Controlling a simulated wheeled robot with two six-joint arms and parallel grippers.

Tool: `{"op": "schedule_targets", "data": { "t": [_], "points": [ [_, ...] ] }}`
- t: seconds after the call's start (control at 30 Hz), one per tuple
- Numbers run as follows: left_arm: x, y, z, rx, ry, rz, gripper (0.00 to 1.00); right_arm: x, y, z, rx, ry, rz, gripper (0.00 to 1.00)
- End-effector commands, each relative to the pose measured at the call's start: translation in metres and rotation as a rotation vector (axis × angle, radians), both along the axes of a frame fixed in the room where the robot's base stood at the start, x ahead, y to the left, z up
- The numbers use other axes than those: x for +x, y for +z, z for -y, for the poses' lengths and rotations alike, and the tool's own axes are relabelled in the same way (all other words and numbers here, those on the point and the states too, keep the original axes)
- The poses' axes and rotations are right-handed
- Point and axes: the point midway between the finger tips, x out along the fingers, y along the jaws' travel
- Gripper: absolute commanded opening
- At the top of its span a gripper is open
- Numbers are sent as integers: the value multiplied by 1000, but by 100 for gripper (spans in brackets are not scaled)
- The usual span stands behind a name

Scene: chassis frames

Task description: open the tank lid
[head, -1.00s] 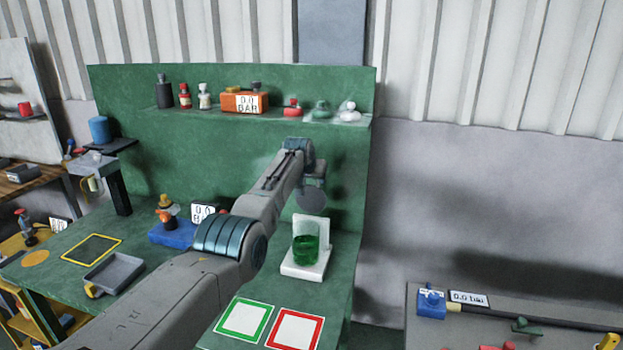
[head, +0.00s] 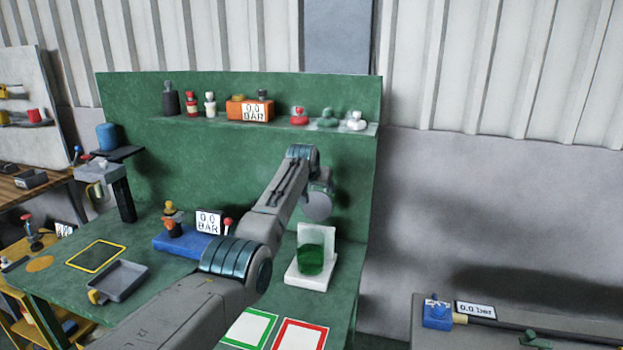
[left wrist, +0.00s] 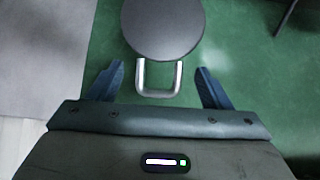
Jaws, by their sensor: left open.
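A clear tank (head: 311,259) with green liquid stands on a white base with an upright back plate, at the right end of the green bench. A round grey lid (head: 317,206) shows above the tank, close under my left gripper (head: 324,188). In the left wrist view the lid (left wrist: 162,25) is a dark disc with a silver loop handle (left wrist: 158,80). My left gripper (left wrist: 159,67) is open, with one blue finger on each side of the handle and gaps to both. Whether the lid touches the tank is hard to tell. My right gripper is not in view.
A blue gauge unit (head: 187,241) and a grey tray (head: 119,281) are on the bench left. Green-framed (head: 249,329) and red-framed (head: 299,334) pads lie in front.

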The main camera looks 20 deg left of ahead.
Motion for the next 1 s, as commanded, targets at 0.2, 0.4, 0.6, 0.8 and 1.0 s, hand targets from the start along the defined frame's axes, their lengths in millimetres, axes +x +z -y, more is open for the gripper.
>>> {"op": "schedule_targets", "data": {
  "t": [0.2,0.4,0.6,0.8,1.0],
  "points": [
    [-15,12,-1,0,0,2,72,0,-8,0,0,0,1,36],
    [-34,31,-1,0,0,2,72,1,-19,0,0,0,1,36],
    [-53,52,-2,0,0,1,72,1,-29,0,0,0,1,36],
    [-63,63,-2,-1,-1,-2,72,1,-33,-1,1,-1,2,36],
    [-65,65,-2,-1,-1,-4,72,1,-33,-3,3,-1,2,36]
  ]
}}
